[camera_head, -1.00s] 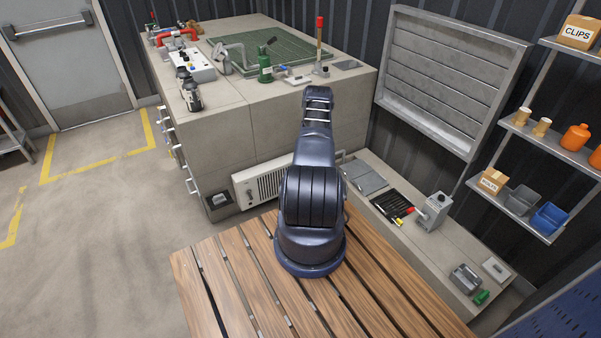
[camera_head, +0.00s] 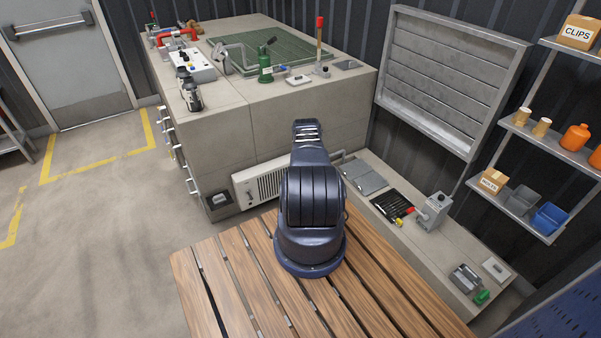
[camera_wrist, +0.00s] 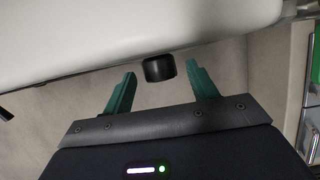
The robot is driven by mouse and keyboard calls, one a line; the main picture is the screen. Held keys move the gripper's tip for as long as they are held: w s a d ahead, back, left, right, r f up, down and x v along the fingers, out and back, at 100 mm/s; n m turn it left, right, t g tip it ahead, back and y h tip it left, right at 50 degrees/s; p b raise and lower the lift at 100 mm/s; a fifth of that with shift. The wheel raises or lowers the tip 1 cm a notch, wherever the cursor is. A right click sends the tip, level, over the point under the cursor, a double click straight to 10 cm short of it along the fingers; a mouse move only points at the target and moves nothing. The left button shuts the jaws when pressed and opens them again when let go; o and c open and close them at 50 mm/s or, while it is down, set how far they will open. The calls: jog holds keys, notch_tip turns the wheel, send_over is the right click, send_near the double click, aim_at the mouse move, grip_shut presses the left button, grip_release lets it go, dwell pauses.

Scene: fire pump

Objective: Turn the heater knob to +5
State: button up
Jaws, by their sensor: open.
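The heater (camera_head: 262,184) is a white panel with a grille, low against the concrete block in the head view. In the wrist view its pale body (camera_wrist: 150,35) fills the top. A short black round knob (camera_wrist: 159,68) sticks out from the heater's lower edge there. My gripper (camera_wrist: 160,82) is open, with one green finger on each side of the knob and a gap to each. I cannot make out any marks on the knob. In the head view my arm hides the gripper and the knob.
The wooden slatted platform (camera_head: 225,290) lies under my arm's base. A low concrete ledge (camera_head: 455,250) with tools and a grey box (camera_head: 434,211) runs to the right. The concrete block (camera_head: 290,120) stands behind the heater. Open floor (camera_head: 110,220) lies to the left.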

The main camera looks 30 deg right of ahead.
jog(key=shift+w+f, duration=0.25)
jog(key=shift+f, duration=0.3)
jog(key=c, duration=1)
jog(key=shift+a, duration=0.1)
jog(key=shift+a+n+h, duration=0.3)
jog(key=shift+h, duration=0.8)
jog(key=shift+a+f+h, duration=0.15)
jog(key=shift+a+h, duration=0.05)
jog(key=shift+h, duration=1)
jog(key=shift+n+h, duration=0.3)
jog(key=shift+h, duration=0.4)
